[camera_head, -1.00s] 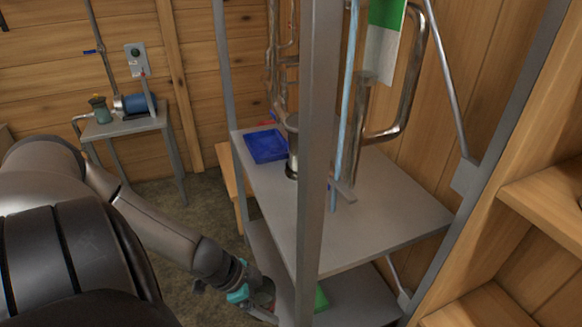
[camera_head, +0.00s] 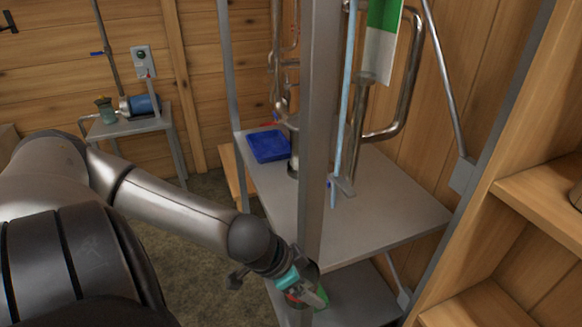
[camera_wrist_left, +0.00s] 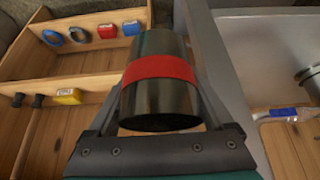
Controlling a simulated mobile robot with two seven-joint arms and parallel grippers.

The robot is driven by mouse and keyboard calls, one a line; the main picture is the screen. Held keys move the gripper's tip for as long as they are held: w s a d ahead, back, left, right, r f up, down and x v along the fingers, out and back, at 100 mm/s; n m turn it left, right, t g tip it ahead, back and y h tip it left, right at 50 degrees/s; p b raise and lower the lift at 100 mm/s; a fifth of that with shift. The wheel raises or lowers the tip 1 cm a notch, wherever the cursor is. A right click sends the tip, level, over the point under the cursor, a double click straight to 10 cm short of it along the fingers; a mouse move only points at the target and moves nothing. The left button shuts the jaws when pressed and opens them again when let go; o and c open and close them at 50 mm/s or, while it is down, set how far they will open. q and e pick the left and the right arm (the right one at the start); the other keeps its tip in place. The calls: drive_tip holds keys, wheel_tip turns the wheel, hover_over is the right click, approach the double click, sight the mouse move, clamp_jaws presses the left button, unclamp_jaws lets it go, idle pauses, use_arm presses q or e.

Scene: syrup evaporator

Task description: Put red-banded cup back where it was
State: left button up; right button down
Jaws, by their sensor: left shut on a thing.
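The red-banded cup (camera_wrist_left: 160,95) is a dark metal cylinder with a red band around it. In the left wrist view it lies between the two fingers of my left gripper (camera_wrist_left: 165,110), which is shut on it. In the head view my left gripper (camera_head: 308,292) is at the lower shelf (camera_head: 365,295) of the metal rack, beside the front post. A bit of red from the cup shows there, mostly hidden by the gripper. A green patch (camera_head: 321,293) shows on the lower shelf by the gripper. My right gripper is not in view.
The rack's front post (camera_head: 313,150) stands close to my left gripper. The upper shelf (camera_head: 390,215) holds a blue tray (camera_head: 268,146) and metal pipes. A wooden holder (camera_wrist_left: 85,65) with several small coloured items shows in the wrist view. A side table (camera_head: 130,124) stands at back left.

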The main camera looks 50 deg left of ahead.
use_arm(q)
drive_tip(key=w+d+r+n, duration=0.1)
drive_tip(key=w+d+r, duration=0.2)
drive_tip(key=r, duration=0.3)
drive_tip(key=w+d+r+n+y, duration=0.1)
drive_tip(key=w+d+r+n, duration=0.1)
drive_tip(key=r, duration=0.4)
drive_tip(key=w+d+r+n+y, duration=0.1)
drive_tip(key=w+d+r, duration=0.4)
drive_tip(key=d+r, duration=0.1)
